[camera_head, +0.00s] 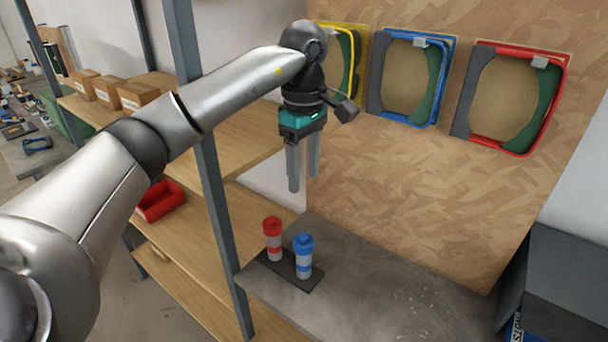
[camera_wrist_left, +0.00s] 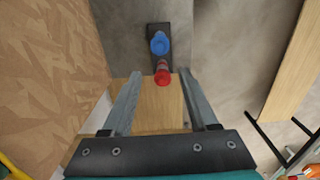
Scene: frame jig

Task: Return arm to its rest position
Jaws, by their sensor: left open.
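My left gripper (camera_head: 304,172) hangs pointing down above the back edge of the grey table, in front of the wooden panel. Its two fingers are apart with nothing between them; they also show in the left wrist view (camera_wrist_left: 162,92). My left arm reaches in from the left of the head view. My right gripper is not in view.
A red-capped bottle (camera_head: 272,240) and a blue-capped bottle (camera_head: 304,257) stand upright on a dark plate on the grey table (camera_head: 400,300). Yellow (camera_head: 358,65), blue (camera_head: 408,78) and red (camera_head: 510,98) frames hang on the panel. A shelf post (camera_head: 212,190) stands close to my arm.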

